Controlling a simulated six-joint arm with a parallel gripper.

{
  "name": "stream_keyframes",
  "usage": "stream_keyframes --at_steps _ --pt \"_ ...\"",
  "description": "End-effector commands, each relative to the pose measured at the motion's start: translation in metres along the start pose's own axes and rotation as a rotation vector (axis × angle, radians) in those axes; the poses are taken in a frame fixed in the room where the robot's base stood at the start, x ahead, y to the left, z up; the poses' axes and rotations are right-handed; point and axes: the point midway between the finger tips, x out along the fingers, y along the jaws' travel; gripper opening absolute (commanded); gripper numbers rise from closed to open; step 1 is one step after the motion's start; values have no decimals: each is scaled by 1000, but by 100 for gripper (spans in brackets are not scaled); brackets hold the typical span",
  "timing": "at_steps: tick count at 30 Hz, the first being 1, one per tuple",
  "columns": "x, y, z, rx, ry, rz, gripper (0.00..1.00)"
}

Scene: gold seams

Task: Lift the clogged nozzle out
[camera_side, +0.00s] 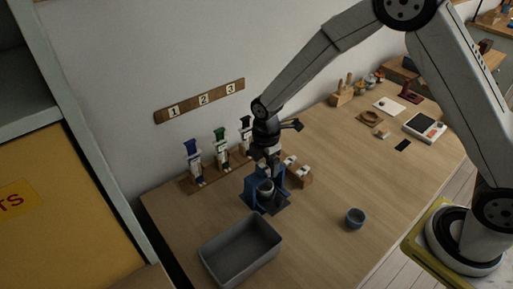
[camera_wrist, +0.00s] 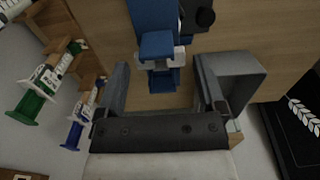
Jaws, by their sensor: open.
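A blue stand (camera_side: 250,190) stands on the table under my gripper (camera_side: 270,170) in the side view, with a dark grey round part in it. In the wrist view my gripper (camera_wrist: 163,82) is open, its two dark fingers apart. Beyond them shows a blue block (camera_wrist: 156,46) with pale pieces at its sides, on or in front of the blue stand (camera_wrist: 152,12). Nothing is clearly held. I cannot make out which part is the clogged nozzle; it may be hidden by my gripper in the side view.
Blue-, green- and black-topped dispensers stand in a wooden rack (camera_side: 187,187) below a numbered board (camera_side: 203,99). A wooden block (camera_side: 302,180) with white pieces is close beside the stand.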

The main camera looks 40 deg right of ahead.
Motion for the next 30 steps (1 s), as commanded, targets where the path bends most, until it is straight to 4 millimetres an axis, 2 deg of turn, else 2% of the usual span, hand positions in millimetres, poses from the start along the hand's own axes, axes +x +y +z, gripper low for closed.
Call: stream_keyframes --at_steps 30 --pt "28 0 0 0 0 0 88"
